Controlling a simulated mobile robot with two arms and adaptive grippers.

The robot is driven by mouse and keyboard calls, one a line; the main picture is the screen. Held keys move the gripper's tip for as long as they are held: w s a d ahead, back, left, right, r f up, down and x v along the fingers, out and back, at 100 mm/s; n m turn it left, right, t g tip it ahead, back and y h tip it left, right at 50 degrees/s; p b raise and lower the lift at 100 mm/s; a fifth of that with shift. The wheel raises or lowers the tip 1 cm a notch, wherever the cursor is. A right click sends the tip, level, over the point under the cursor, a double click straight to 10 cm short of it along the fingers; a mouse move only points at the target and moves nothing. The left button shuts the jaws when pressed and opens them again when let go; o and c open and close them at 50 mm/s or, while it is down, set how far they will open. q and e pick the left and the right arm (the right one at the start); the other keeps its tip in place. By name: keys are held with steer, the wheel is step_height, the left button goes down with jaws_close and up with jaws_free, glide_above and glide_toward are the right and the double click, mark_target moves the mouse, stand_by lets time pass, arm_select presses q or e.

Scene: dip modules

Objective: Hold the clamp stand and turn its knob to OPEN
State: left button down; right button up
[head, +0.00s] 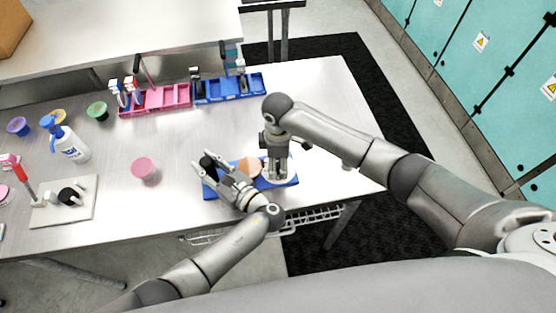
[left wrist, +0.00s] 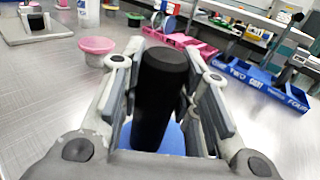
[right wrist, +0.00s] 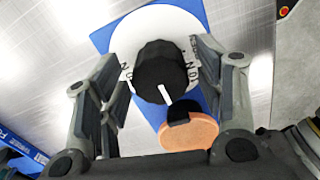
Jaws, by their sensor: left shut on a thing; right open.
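The clamp stand has a blue base (head: 209,190) near the table's front edge. Its black post (head: 207,160) stands between the fingers of my left gripper (head: 210,168); in the left wrist view the post (left wrist: 160,95) is gripped from both sides. My right gripper (head: 278,158) is open above the stand's other end, pointing down. In the right wrist view the black knob (right wrist: 158,65) sits on a white dial (right wrist: 190,22), between the open fingers and apart from them. The knob's white mark points toward the orange disc (right wrist: 190,136). The dial's lettering is partly hidden.
A pink bowl (head: 144,168) stands left of the stand. A white panel (head: 80,208) with another black knob lies further left, near a pump bottle (head: 68,143). Pink bins (head: 155,101) and blue bins (head: 230,88) line the back. Table around the bowl is clear.

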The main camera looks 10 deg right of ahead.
steer(key=shift+c, duration=0.3)
steer(key=c, duration=1)
steer(key=shift+o, duration=0.2)
steer(key=shift+n, duration=0.3)
steer(key=n, duration=1.2)
steer(key=shift+n, duration=0.3)
steer(key=n, duration=0.4)
steer(key=shift+n, duration=0.3)
steer(key=shift+s, duration=0.1)
